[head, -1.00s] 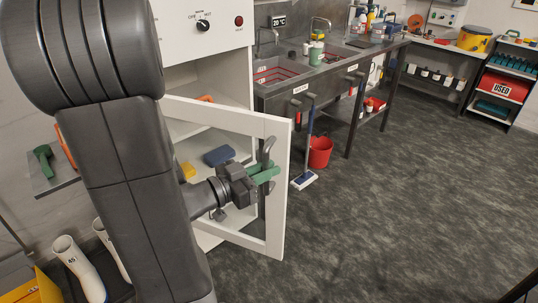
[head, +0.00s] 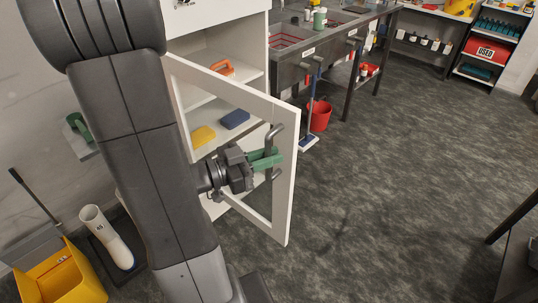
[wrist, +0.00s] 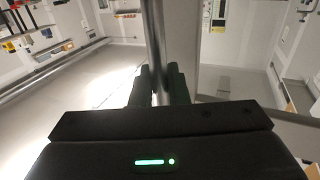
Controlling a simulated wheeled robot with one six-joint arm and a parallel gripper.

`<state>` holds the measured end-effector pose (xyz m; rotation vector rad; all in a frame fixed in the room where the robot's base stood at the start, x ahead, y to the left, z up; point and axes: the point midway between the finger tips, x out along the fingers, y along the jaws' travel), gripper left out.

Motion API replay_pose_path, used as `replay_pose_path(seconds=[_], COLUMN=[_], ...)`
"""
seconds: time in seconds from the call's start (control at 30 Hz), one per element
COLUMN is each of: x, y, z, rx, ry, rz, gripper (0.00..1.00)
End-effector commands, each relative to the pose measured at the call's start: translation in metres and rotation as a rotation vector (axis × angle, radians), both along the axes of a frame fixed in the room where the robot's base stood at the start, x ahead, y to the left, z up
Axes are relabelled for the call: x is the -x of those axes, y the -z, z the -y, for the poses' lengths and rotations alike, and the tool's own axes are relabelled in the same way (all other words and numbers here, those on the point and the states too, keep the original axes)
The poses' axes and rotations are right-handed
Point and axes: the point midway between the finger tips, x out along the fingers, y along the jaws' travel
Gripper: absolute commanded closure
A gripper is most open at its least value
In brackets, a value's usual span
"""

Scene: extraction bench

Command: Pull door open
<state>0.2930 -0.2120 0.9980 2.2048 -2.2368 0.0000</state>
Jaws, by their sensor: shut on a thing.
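The white-framed cabinet door (head: 284,190) stands partly open in the head view, hinged at its left on the white cabinet. A grey bar handle (head: 276,131) is on the door's right-hand side. My gripper (head: 266,158), with green fingers, is shut on this handle. In the wrist view the handle bar (wrist: 154,45) runs up between the two dark fingers of my gripper (wrist: 158,84). The part of the handle inside the fingers is hidden.
Inside the cabinet are a yellow block (head: 203,136), a blue block (head: 235,118) and an orange item (head: 222,68). A red bucket (head: 319,115) and a brush (head: 308,142) stand beyond the door. A yellow mop bucket (head: 62,277) is at lower left.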

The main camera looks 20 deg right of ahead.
Motion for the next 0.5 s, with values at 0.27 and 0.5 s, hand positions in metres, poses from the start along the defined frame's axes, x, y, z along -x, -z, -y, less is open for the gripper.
replay_pose_path(seconds=[0.27, 0.5], x=[-0.0002, -0.0003], y=[-0.0001, -0.0001], z=[0.0, 0.0], rx=[0.0, 0.0], ry=[-0.001, -0.001], rz=[0.0, 0.001], gripper=[1.0, 0.68])
